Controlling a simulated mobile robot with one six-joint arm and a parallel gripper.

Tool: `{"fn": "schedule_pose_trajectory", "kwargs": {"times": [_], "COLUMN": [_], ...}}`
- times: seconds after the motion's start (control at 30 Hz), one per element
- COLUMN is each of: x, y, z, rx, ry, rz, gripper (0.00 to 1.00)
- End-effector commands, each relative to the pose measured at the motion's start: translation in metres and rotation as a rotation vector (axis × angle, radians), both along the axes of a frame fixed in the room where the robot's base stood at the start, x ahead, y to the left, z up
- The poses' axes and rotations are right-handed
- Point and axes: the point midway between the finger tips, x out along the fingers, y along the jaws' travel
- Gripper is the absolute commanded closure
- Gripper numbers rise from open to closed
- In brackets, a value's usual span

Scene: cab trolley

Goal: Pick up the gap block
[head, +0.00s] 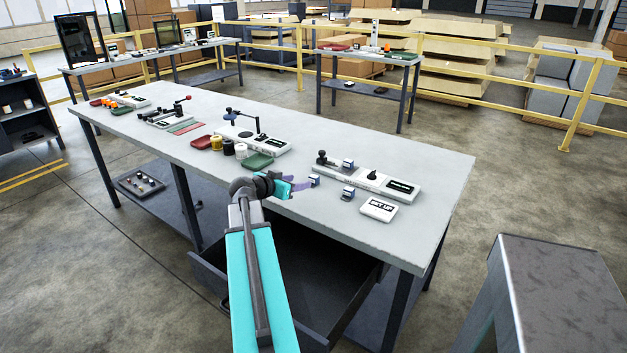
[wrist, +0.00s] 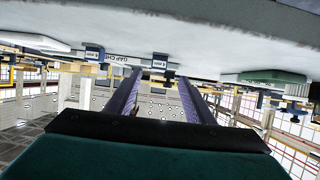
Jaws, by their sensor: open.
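Small blue blocks with white labels sit at the near right of the workbench. One block (head: 315,180) is just ahead of my gripper (head: 306,184), a second block (head: 348,164) is by the long white fixture (head: 345,178), and a third block (head: 348,193) is in front of it. I cannot read which is the gap block. In the wrist view, which shows the bench upside down, one block (wrist: 160,60) lies between and just beyond my open, empty purple fingers (wrist: 160,80). Another block (wrist: 95,53) is to the left, near lettering starting "GAP CH".
A white "SET UP" plate (head: 379,209) lies right of the blocks. An open drawer (head: 300,275) is below the bench edge. The right end of the bench is bare.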

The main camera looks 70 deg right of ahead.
Motion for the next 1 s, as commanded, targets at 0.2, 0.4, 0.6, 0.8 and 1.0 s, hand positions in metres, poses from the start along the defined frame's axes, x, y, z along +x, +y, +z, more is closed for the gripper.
{"fn": "schedule_pose_trajectory", "kwargs": {"times": [0.2, 0.4, 0.6, 0.8, 1.0], "x": [-0.006, -0.010, -0.010, -0.010, -0.013], "y": [-0.027, -0.037, -0.037, -0.039, -0.052], "z": [-0.010, -0.016, -0.017, -0.017, -0.021], "rx": [0.000, 0.000, 0.000, 0.000, 0.001], "ry": [0.001, 0.002, 0.001, 0.001, 0.001], "rz": [0.000, 0.001, 0.001, 0.001, 0.002], "gripper": [0.52, 0.52, 0.52, 0.52, 0.52]}}
